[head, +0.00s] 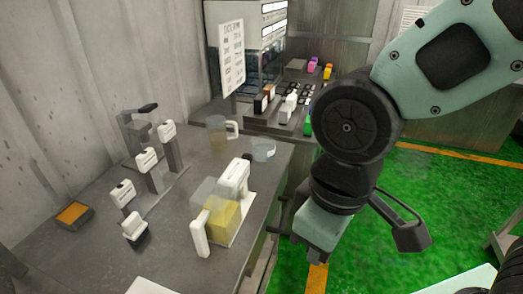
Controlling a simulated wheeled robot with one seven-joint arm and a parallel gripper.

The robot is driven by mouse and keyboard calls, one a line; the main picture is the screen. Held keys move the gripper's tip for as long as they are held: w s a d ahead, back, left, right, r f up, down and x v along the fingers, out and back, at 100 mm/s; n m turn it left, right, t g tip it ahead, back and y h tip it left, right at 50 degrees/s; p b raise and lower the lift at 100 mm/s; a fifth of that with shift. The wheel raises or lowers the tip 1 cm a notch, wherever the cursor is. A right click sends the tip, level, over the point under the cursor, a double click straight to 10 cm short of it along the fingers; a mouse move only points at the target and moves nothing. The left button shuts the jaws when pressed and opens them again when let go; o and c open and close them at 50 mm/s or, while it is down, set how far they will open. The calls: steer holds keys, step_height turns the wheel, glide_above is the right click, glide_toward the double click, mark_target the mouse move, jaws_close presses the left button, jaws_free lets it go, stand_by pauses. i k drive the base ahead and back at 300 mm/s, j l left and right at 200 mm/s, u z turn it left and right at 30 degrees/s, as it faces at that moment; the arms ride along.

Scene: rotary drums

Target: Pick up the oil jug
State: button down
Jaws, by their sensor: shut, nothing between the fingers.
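A clear container with yellow liquid and a white handle (222,217) stands near the front edge of the grey workbench, left of my arm. Farther back, a clear jug with a white handle (217,134) holds a little brownish liquid. I cannot tell for sure which one is the oil jug. My gripper (318,240) hangs at the right, beyond the bench edge and apart from both vessels. It is shut and holds nothing. Its fingertips are hard to make out.
The workbench (175,235) also carries white-topped devices on a rack (150,165), a small orange-filled tray (73,214) and a clear round dish (263,150). A sign (231,58) and a second bench with small coloured items stand behind. Green floor (440,200) lies open at right.

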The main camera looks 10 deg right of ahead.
mark_target(216, 125)
steer(key=i+l+u, duration=0.1)
steer(key=u, duration=0.75)
steer(key=i+l+u, duration=0.15)
steer(key=l+u, duration=0.2)
steer(key=l, duration=0.2)
steer(key=i+l+u, duration=0.1)
steer(key=l+u, duration=0.25)
steer(key=l, duration=0.2)
steer(key=l+u, duration=0.3)
steer(key=l, duration=0.25)
steer(key=l+u, duration=0.1)
steer(key=l, duration=1.55)
